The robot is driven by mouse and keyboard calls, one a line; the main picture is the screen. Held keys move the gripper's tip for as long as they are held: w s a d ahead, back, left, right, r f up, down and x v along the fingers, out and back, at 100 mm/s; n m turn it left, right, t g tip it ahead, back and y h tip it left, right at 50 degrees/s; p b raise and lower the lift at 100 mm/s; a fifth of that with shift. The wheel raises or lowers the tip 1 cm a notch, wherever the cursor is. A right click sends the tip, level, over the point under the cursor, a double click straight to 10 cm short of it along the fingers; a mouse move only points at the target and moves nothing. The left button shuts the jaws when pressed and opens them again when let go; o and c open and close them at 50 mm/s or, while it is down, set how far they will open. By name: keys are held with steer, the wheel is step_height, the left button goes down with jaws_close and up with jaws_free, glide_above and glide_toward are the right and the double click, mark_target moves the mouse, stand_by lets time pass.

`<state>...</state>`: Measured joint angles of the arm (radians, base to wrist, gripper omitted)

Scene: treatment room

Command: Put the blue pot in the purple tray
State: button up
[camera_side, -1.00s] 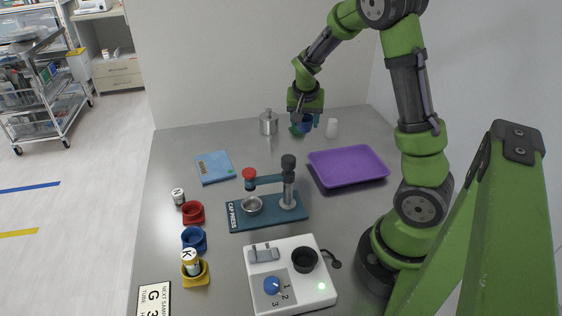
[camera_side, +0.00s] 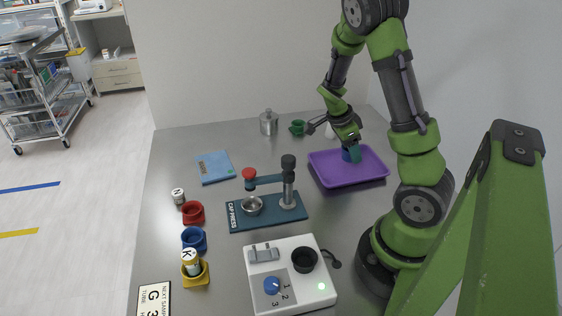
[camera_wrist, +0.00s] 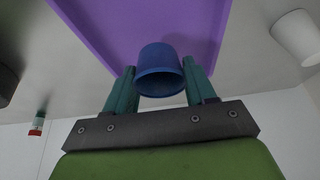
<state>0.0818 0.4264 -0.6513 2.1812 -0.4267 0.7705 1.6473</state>
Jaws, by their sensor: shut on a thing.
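The blue pot (camera_wrist: 159,70) is between the two teal fingers of my gripper (camera_wrist: 160,88) in the wrist view, and the gripper is shut on it. In the side view the pot (camera_side: 346,154) shows partly behind a finger of my gripper (camera_side: 351,154). The purple tray (camera_side: 335,178) lies flat on the grey table. My gripper and the pot are over the tray's back part. The tray (camera_wrist: 110,30) also fills much of the wrist view behind the pot. I cannot tell whether the pot touches the tray floor.
A green cup (camera_side: 298,127) and a metal canister (camera_side: 268,122) stand behind the tray. A white cup (camera_wrist: 297,37) is beside it. The cap press (camera_side: 268,210) stands to its left, with a white device (camera_side: 290,280) in front. Red and blue holders (camera_side: 193,212) are farther left.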

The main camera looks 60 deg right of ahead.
mark_target(349, 158)
steer(key=shift+f, duration=1.65)
steer(key=shift+f, duration=0.1)
steer(key=o, duration=1)
steer(key=v, duration=1.2)
steer(key=a+r+n+t+y, duration=0.2)
steer(key=a+r+n+t, duration=0.3)
steer(key=a+n, duration=0.6)
steer(key=a+r+n+t+y, duration=0.3)
steer(key=a+r+n+t, duration=0.2)
steer(key=a+n, duration=0.7)
step_height(349, 158, up, 2)
steer(key=a, duration=0.2)
steer(key=shift+s+a+r, duration=0.2)
steer(key=shift+s+a, duration=0.15)
